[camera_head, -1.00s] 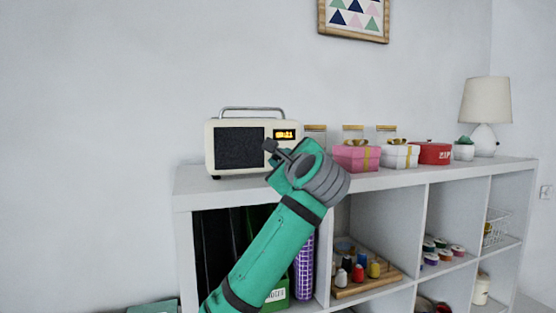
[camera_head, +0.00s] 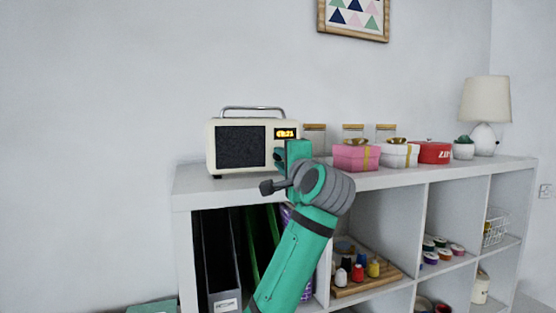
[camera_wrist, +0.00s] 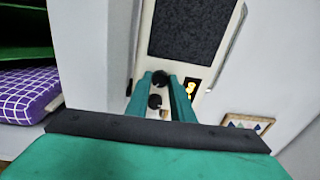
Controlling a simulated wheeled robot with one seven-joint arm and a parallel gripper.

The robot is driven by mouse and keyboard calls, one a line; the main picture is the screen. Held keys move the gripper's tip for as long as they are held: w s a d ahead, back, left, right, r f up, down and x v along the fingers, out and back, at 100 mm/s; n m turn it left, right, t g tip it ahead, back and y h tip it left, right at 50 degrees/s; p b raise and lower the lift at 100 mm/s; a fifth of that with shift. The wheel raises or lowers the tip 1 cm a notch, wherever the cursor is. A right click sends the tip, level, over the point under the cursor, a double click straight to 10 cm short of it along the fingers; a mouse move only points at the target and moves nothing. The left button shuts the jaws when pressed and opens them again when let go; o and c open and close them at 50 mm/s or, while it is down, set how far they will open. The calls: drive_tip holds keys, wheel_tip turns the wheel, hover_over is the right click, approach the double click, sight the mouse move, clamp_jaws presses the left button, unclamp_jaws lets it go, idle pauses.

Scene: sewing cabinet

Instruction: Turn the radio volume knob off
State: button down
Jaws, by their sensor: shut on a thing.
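The cream radio (camera_head: 213,150), with a grey handle, dark speaker grille and lit orange display, stands on top of the white cabinet. It shows in the wrist view (camera_wrist: 193,45) turned on its side, with two dark round knobs near its display: one knob (camera_wrist: 160,78) between my fingertips and another knob (camera_wrist: 154,101) lower between the fingers. My gripper (camera_wrist: 159,76) is at the knob area, shut on a knob; which of the two is hard to tell. In the head view my gripper (camera_head: 282,158) covers the radio's lower right front.
Glass jars with wooden lids (camera_head: 315,138), a pink gift box (camera_head: 356,157), a white gift box (camera_head: 398,155), a red tin (camera_head: 432,152), a small plant (camera_head: 463,150) and a lamp (camera_head: 487,105) stand right of the radio. Folders and thread spools (camera_head: 358,272) fill the shelves below.

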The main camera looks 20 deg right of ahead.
drive_tip(key=shift+f+n, duration=0.1)
drive_tip(key=shift+n, duration=0.9)
drive_tip(key=n, duration=0.4)
drive_tip(key=shift+s+d+n+y, duration=0.1)
drive_tip(key=shift+d+n+y, duration=0.15)
drive_tip(key=shift+n+y, duration=0.15)
drive_tip(key=n, duration=0.4)
drive_tip(key=shift+y, duration=0.3)
drive_tip(key=n, duration=0.4)
drive_tip(key=shift+a, duration=0.1)
drive_tip(key=n, duration=0.3)
drive_tip(key=n+y, duration=0.1)
drive_tip(key=n, duration=0.1)
drive_tip(key=shift+w+r, duration=0.2)
drive_tip(key=shift+r, duration=0.05)
drive_tip(key=shift+a+n, duration=0.4)
drive_tip(key=shift+n, duration=0.5)
drive_tip(key=shift+s+d+n+g, duration=0.35)
drive_tip(key=shift+d+n, duration=0.4)
drive_tip(key=shift+n, duration=0.35)
drive_tip(key=shift+w+a+n, duration=0.1)
drive_tip(key=shift+a+n, duration=0.3)
drive_tip(key=shift+n, duration=0.6)
drive_tip(key=shift+w+a, duration=0.1)
drive_tip(key=shift+w, duration=0.1)
